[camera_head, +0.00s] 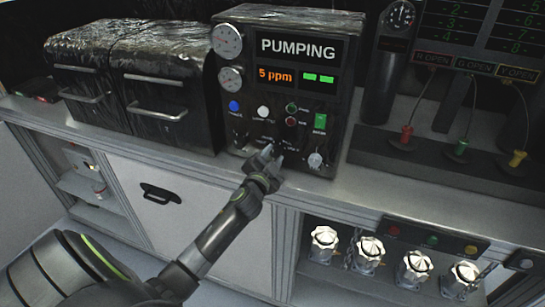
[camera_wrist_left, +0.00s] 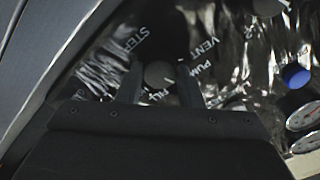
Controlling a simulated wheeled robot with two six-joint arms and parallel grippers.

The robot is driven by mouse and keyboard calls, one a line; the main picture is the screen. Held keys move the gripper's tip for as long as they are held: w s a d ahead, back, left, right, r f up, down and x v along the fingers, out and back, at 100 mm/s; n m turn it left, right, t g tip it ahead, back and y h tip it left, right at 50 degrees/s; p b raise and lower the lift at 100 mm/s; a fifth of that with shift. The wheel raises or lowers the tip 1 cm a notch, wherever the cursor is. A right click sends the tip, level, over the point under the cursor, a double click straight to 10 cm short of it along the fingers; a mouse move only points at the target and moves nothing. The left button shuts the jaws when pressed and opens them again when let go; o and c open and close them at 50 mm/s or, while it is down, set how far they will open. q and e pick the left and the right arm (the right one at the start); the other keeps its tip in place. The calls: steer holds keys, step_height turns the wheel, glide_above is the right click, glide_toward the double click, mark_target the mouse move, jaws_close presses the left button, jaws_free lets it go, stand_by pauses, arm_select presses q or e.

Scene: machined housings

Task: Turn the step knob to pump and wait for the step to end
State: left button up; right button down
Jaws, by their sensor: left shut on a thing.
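The black control box (camera_head: 247,105) stands on the bench with a display (camera_head: 297,49) reading PUMPING. An orange readout (camera_head: 275,75) below it shows 5 ppm, beside two green bars. My left gripper (camera_head: 267,156) is at the lower front of the box, shut on the step knob, which it hides in the head view. In the left wrist view the round dark knob (camera_wrist_left: 159,75) sits between the two fingers of my left gripper (camera_wrist_left: 160,86). STEP, VENT and part of PUMP are readable around it. My right gripper is not in view.
A silver knob (camera_head: 315,160) and a green switch (camera_head: 320,122) sit to the right of my gripper. Red, green and yellow connectors (camera_head: 461,147) are on the right. Several metal housings (camera_head: 367,252) stand on the lower shelf.

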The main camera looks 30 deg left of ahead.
arm_select(q)
steer(key=o, duration=1)
steer(key=shift+c, duration=0.2)
steer(key=b+v, duration=0.3)
steer(key=v, duration=1.4)
steer(key=shift+s+b, duration=0.2)
steer(key=shift+b, duration=0.15)
steer(key=shift+f, duration=0.1)
